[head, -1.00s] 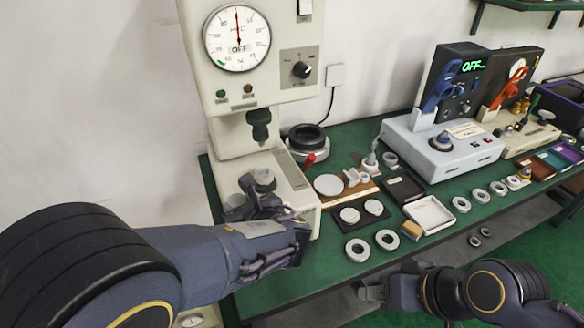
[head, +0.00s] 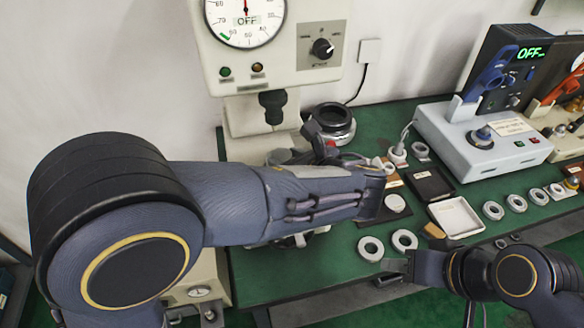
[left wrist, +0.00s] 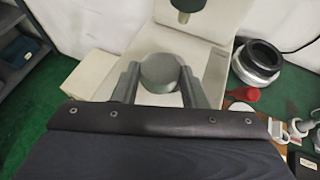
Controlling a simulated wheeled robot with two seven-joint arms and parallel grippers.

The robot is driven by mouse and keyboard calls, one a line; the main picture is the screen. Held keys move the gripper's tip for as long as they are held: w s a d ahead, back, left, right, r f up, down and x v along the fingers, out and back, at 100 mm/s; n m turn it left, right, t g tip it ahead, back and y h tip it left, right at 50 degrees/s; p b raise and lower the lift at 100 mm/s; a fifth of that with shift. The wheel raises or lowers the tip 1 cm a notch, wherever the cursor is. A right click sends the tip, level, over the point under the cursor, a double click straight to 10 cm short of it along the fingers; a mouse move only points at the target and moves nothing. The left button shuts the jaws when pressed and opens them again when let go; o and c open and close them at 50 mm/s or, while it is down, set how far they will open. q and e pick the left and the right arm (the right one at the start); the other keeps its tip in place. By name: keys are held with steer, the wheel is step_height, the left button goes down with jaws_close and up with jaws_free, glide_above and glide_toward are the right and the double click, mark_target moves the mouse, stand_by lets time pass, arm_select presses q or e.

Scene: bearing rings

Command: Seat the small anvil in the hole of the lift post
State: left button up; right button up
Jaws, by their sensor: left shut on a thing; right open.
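The small anvil (left wrist: 160,68), a grey round piece with a flat top, is between the two fingers of my left gripper (left wrist: 158,84) in the left wrist view. The gripper is shut on it, over the pale base of the tester. In the head view the left gripper (head: 298,150) is partly hidden by my own forearm, and the grey round top (head: 278,156) shows beside it, below the dark spindle (head: 272,105). The lift post and its hole are not clearly visible; the anvil and gripper cover that area. My right gripper (head: 398,267) is open and empty near the table's front edge.
The tester's column (head: 240,70) stands behind the gripper. A dark ring on a pale ring (head: 332,122) stands right of it, with a red-handled item near. Loose rings (head: 371,248), a white tray (head: 456,217) and a control box (head: 480,150) lie further right.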

arm_select(q)
steer(key=shift+w+a+f, duration=0.25)
steer(key=shift+w+f, duration=0.05)
steer(key=shift+w, duration=0.85)
steer(key=shift+w+a+f, duration=0.2)
steer(key=shift+w+f, duration=0.15)
steer(key=shift+w, duration=0.85)
steer(key=shift+w+a+f, duration=0.25)
steer(key=shift+w+f, duration=0.05)
steer(key=shift+w, duration=0.85)
steer(key=shift+s, duration=0.1)
steer(key=shift+f+b, duration=0.8)
steer(key=shift+f, duration=0.65)
steer(key=o, duration=1.3)
steer(key=shift+c, duration=0.2)
steer(key=shift+s, duration=0.1)
